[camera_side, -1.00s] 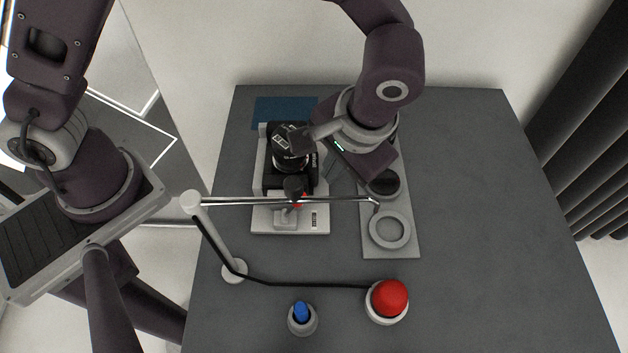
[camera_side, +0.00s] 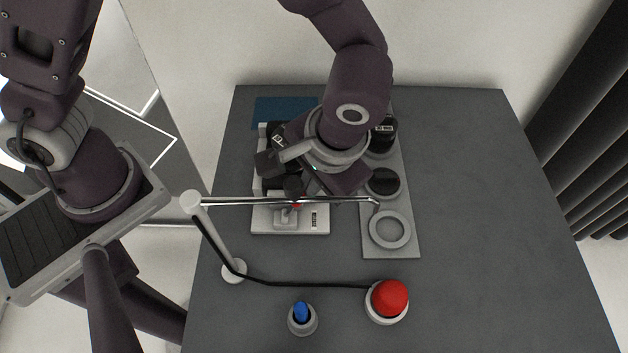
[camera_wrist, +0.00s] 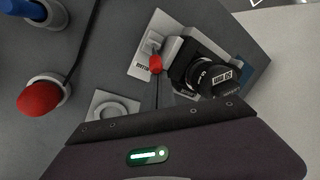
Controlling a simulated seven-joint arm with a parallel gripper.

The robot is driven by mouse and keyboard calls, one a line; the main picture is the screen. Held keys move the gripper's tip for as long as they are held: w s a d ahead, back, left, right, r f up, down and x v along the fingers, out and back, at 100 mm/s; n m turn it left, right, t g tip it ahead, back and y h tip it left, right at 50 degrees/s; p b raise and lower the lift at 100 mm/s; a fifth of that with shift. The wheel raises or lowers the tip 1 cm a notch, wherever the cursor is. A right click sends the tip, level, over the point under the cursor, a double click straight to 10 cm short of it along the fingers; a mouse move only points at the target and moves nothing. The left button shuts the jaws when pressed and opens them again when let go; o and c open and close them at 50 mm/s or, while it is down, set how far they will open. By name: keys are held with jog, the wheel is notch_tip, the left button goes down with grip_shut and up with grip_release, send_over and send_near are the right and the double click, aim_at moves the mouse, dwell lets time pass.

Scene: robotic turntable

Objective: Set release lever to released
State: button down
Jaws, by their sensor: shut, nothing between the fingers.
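The release lever appears to be the red-tipped part (camera_wrist: 155,64) by a pale bracket on the camera mount. Its red also shows as a small patch (camera_side: 297,204) below a black knob in the side view. Its exact setting cannot be told. The black camera (camera_wrist: 186,60) with its lens sits on the white mount (camera_side: 262,222). My gripper (camera_wrist: 160,88) is shut and empty, its thin dark fingers close to the red tip in the wrist view. Contact cannot be told. In the side view my wrist covers most of the camera and hides the fingers.
A grey plate (camera_side: 408,246) to the right holds dark lenses (camera_side: 383,182) and an empty ring (camera_side: 390,228). A thin rod (camera_side: 250,201) crosses the scene from a pale post. A red button (camera_side: 390,298) and a blue button (camera_side: 301,312) stand in front. The table's right side is clear.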

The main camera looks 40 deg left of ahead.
jog(key=shift+s+a+r, duration=0.35)
jog(key=shift+s+a, duration=0.55)
jog(key=shift+s+a+r, duration=0.3)
jog(key=shift+s+a, duration=0.55)
jog(key=shift+r, duration=0.8)
jog(key=shift+w, duration=0.1)
